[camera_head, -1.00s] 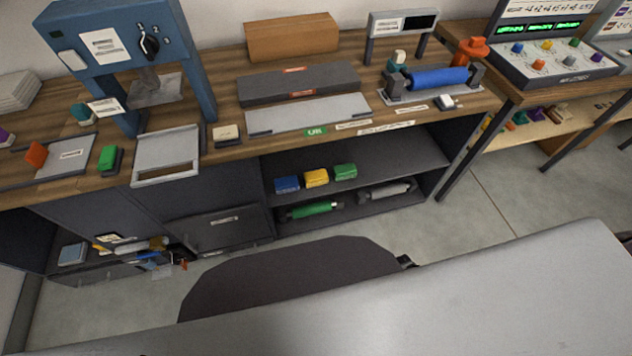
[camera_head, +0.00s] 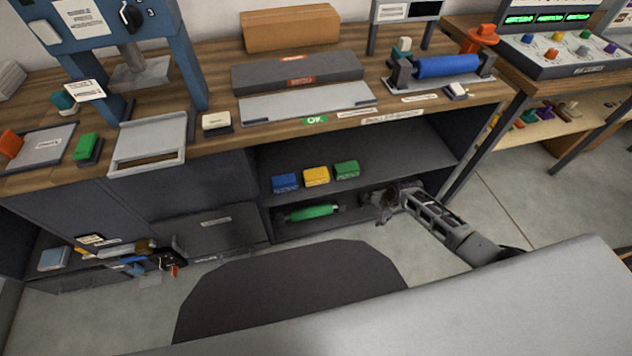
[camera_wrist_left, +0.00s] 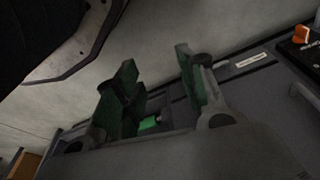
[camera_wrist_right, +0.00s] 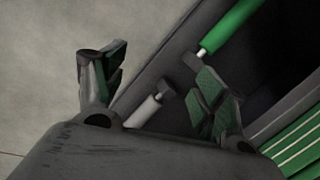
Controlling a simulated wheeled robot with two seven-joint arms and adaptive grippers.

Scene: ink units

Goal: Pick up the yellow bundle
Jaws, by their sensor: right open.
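The yellow bundle (camera_head: 316,176) sits on the cabinet's upper shelf, between a blue bundle (camera_head: 285,183) and a green bundle (camera_head: 347,170). My right gripper (camera_head: 380,205) is at the front of the cabinet, lower than the yellow bundle and to its right. In the right wrist view (camera_wrist_right: 150,70) its fingers are spread and empty; the yellow bundle does not show there. My left gripper (camera_wrist_left: 157,75) shows only in its own wrist view, with its fingers apart and nothing seen held between them.
A green roller (camera_head: 312,212) lies on the lower shelf. A grey roller (camera_wrist_right: 146,110) lies beside it in the right wrist view. The worktop (camera_head: 225,148) overhangs the shelves.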

